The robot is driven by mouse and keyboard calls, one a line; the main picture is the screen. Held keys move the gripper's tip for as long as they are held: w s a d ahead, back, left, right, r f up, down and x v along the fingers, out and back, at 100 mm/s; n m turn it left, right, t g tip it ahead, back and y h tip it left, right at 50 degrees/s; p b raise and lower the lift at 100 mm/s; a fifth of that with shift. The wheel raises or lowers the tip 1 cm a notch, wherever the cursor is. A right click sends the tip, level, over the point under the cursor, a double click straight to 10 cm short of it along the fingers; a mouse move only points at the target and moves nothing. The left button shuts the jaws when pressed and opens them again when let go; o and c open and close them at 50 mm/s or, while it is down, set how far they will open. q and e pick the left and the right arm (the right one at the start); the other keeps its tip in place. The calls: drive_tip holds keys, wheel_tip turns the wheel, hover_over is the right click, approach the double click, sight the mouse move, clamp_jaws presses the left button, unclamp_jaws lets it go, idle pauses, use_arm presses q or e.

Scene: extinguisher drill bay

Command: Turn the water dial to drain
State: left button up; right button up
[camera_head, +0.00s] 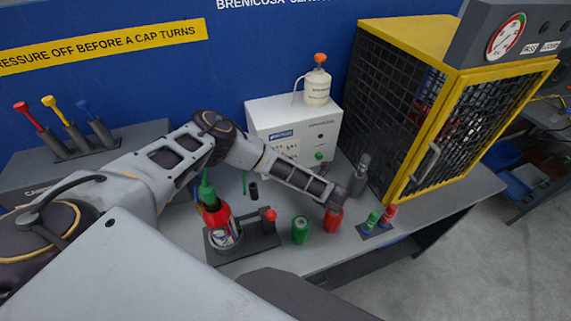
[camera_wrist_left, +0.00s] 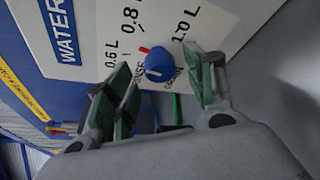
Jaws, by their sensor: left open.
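The water dial (camera_wrist_left: 158,66) is a round blue knob with a red pointer mark at its upper left, on a white panel (camera_wrist_left: 95,45) with a blue WATER label. Marks 0.6 L, 0.8 and 1.0 L stand around it, with small words that look like RINSE and DRAIN below. My left gripper (camera_wrist_left: 160,84) is open, its green-padded fingers on either side of the dial. I cannot tell whether they touch it. My right gripper is out of view.
A red extinguisher (camera_head: 217,216) stands in a dark holder. A green can (camera_head: 300,230), a red can (camera_head: 333,219) and a grey bottle (camera_head: 359,180) stand to its right. A yellow-framed cage (camera_head: 405,190) bounds the bench's right. A white bottle (camera_head: 317,90) sits on the box.

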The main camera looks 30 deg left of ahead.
use_arm(q)
drive_tip(key=shift+b+x, duration=0.45)
drive_tip(key=shift+x, duration=0.7)
drive_tip(key=shift+f, duration=0.1)
drive_tip(key=c, duration=1)
drive_tip(key=shift+n+b, duration=0.3)
drive_tip(key=shift+n, duration=0.1)
drive_tip(key=shift+s+n+t+h+b, duration=0.1)
drive_tip(key=shift+n+t+h+b, duration=0.6)
drive_tip(key=shift+b, duration=1.25)
drive_tip(key=shift+n+t+h+b, duration=0.2)
drive_tip(key=shift+n+h+b, duration=0.5)
drive_tip(key=shift+n+b, duration=1)
